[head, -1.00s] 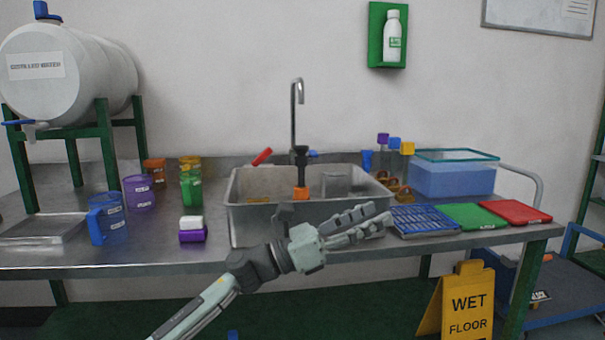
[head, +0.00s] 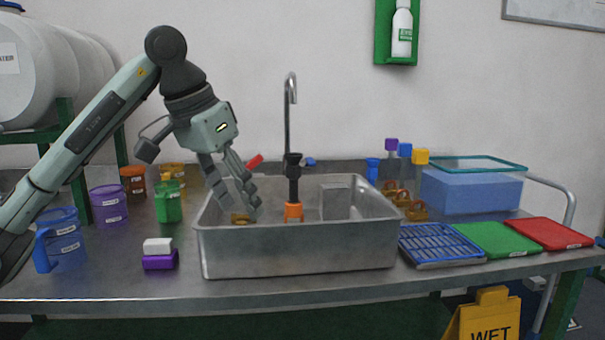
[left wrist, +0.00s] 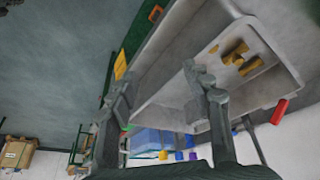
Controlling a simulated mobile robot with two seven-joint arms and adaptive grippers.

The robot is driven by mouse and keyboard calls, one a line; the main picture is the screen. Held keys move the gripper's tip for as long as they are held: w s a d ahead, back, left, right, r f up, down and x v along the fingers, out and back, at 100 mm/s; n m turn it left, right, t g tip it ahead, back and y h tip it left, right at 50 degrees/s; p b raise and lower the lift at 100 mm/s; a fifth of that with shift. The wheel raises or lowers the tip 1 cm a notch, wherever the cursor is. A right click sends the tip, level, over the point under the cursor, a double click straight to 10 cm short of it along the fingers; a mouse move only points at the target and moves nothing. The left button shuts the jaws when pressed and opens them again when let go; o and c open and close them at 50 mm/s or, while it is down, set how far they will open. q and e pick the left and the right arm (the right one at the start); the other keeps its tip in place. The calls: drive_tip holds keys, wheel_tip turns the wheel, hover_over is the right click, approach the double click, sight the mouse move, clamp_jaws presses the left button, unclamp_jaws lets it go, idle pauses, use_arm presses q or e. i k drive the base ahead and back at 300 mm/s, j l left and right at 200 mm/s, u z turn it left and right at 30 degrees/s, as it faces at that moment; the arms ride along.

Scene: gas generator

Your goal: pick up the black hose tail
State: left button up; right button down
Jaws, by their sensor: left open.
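No piece in view is plainly marked as the black hose tail. A black upright piece (head: 293,178) with a flared top and an orange base (head: 293,212) stands at the sink, in front of the tap. My left gripper (head: 237,198) points down over the left part of the sink (head: 300,247), open and empty, left of the black piece. A small brass-coloured piece (head: 241,218) shows in the sink just below its fingertips. In the left wrist view the open fingers (left wrist: 160,88) show, with several brass-coloured pieces (left wrist: 235,55) in the sink. My right gripper is not in view.
The tap (head: 288,115) rises behind the sink. Beakers (head: 108,205) and a white-and-purple block (head: 160,260) stand to the left. A blue rack (head: 440,245), green board (head: 497,238), red board (head: 549,233) and blue tub (head: 470,192) are to the right.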

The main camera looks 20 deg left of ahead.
sight(293, 169)
drive_tip(key=i+j, duration=0.1)
drive_tip(key=i, duration=0.4)
drive_tip(key=i+j, duration=0.1)
drive_tip(key=i, duration=0.35)
